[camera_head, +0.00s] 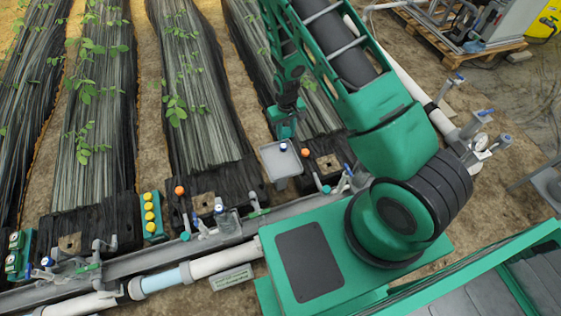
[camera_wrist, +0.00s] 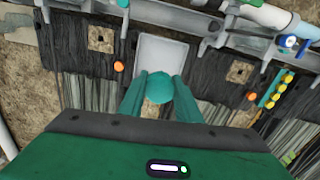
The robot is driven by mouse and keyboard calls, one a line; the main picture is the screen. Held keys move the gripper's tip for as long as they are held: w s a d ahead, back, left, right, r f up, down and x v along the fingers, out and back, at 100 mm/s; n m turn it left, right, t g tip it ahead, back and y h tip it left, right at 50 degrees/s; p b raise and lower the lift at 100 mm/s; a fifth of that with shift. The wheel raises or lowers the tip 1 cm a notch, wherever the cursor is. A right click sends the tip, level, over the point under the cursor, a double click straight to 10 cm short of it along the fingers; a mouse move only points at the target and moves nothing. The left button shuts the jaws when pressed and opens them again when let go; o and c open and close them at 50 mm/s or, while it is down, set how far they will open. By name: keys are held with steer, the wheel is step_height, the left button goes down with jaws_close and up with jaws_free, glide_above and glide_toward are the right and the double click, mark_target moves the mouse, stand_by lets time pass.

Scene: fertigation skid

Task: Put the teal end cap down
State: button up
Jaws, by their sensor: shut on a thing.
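My gripper (camera_wrist: 160,98) is shut on the teal end cap (camera_wrist: 159,87), a rounded piece held between the two green fingertips in the wrist view. A shallow pale grey tray (camera_wrist: 160,52) lies beyond the cap in that view, and the cap overlaps its near edge. In the head view my gripper (camera_head: 285,128) hangs near the far edge of the grey tray (camera_head: 274,157). The cap is hard to tell apart from the green gripper there. I cannot tell how high the cap is above the tray.
A rack of yellow caps (camera_head: 150,215) stands at left along the grey rail (camera_head: 170,254). Orange knobs (camera_head: 179,190) and blue-handled valves (camera_head: 219,206) stand near the tray. Dark covered plant beds (camera_head: 195,90) run behind. A white pipe (camera_head: 222,261) runs in front.

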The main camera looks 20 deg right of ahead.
steer(key=w+a+f+n, duration=0.1)
steer(key=w+a+f, duration=0.1)
steer(key=a+f, duration=0.5)
steer(key=w+a+f+n, duration=0.1)
steer(key=w+a+f, duration=0.2)
steer(key=a+f, duration=0.35)
glide_above(278, 171)
steer(key=f, duration=0.7)
steer(key=shift+w, duration=0.2)
steer(key=shift+s+d+f, duration=0.1)
steer(key=shift+d+f, duration=0.05)
steer(key=shift+f, duration=1.85)
steer(key=shift+s+f, duration=0.1)
steer(key=shift+f, duration=0.35)
steer(key=shift+r, duration=0.1)
